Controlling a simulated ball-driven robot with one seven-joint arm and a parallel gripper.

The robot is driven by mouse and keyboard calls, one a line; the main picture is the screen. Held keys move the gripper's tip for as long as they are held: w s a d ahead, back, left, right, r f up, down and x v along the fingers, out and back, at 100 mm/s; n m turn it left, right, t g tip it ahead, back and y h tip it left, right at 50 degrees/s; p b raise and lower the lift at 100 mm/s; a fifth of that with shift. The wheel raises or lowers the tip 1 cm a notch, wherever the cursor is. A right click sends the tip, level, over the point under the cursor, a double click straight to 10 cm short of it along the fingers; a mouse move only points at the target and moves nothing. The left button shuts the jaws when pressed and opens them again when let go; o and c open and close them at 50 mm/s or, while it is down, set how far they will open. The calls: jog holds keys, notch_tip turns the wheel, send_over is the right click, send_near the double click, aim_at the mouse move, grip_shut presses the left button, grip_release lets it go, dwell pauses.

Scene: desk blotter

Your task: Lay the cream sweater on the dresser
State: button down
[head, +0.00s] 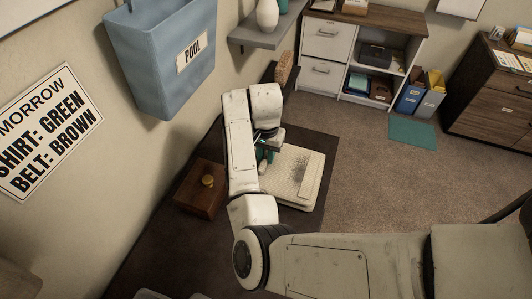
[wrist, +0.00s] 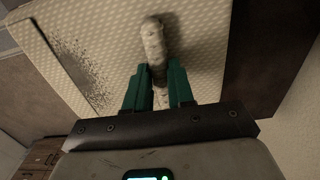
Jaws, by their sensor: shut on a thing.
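My gripper (head: 266,157) is low over a cream, dotted pad (head: 290,165) on the dark brown desk top. In the wrist view its green fingers (wrist: 158,85) are shut on a narrow, off-white, lumpy thing (wrist: 153,42) lying against the pad (wrist: 205,30). I cannot tell whether that thing is the cream sweater; in the head view my arm hides it. No other thing I can make out as a sweater shows. A dark wood chest of drawers (head: 490,97), possibly the dresser, stands at the far right.
A brown wooden box with a brass knob (head: 207,181) stands left of the pad. A blue wall bin marked POOL (head: 160,65) hangs above the desk. A white cabinet (head: 325,55) and file boxes (head: 428,98) stand at the back. Carpet (head: 400,185) lies open between desk and chest.

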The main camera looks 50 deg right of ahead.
jog(key=shift+f, duration=0.1)
jog(key=c, duration=1)
grip_release()
notch_tip(320, 180, up, 12)
jog(key=shift+r, duration=0.15)
